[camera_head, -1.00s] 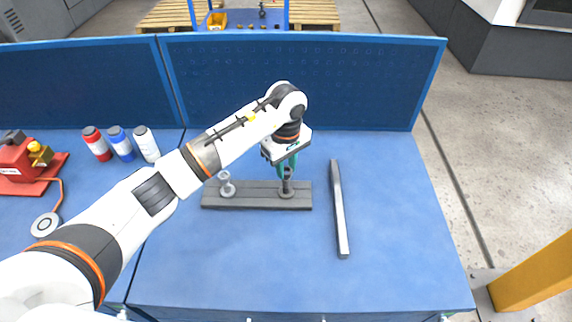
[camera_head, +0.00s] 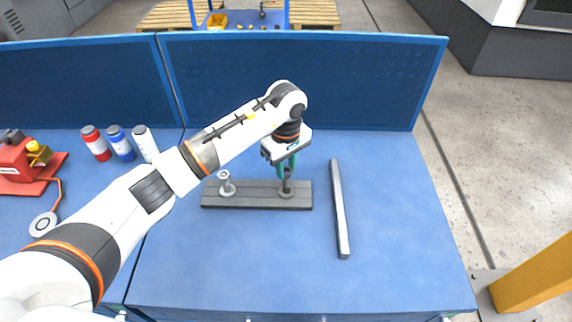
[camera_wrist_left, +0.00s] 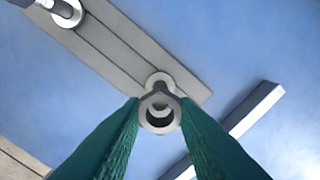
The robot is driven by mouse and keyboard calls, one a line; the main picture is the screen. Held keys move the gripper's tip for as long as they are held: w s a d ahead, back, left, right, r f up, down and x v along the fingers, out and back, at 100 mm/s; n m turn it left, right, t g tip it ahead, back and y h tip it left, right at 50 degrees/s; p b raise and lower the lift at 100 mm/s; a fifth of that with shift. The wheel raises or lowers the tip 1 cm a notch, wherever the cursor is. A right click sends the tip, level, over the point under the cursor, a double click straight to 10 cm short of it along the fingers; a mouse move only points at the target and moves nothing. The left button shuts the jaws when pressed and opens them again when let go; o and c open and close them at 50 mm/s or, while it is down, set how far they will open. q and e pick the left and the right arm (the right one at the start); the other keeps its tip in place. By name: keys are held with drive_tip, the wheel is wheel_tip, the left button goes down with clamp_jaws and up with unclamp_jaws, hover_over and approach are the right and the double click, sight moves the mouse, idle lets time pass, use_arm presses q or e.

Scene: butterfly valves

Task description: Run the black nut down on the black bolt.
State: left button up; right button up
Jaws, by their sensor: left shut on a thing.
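My left gripper (camera_head: 287,172) points down over the dark bolt (camera_head: 287,184), which stands upright at the right end of a grey base plate (camera_head: 256,196). The bolt's end appears inside the ring's hole. How far down the nut sits on the bolt cannot be told. A pale round flange (camera_wrist_left: 158,79) shows behind the nut. My right gripper is not in view.
A silver bolt (camera_head: 225,182) stands in another flange at the plate's left end. A long grey bar (camera_head: 340,210) lies right of the plate. Red, blue and white bottles (camera_head: 122,146) and a red device (camera_head: 20,160) are at left. The blue table (camera_head: 400,240) is clear at right.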

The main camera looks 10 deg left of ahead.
use_arm(q)
drive_tip(key=shift+b, duration=0.3)
drive_tip(key=shift+f+b, duration=0.65)
drive_tip(key=shift+b, duration=0.35)
idle(1.1)
drive_tip(key=shift+f+b, duration=0.15)
drive_tip(key=shift+b, duration=0.3)
idle(0.7)
drive_tip(key=shift+f+b, duration=0.15)
drive_tip(key=shift+b, duration=0.15)
drive_tip(key=m+b, duration=0.8)
drive_tip(key=m, duration=0.1)
drive_tip(key=shift+f, duration=0.15)
drive_tip(key=shift+m+b, duration=0.3)
drive_tip(key=shift+m, duration=0.6)
drive_tip(key=shift+r+m, duration=0.3)
drive_tip(key=shift+m, duration=0.4)
drive_tip(key=o, duration=0.8)
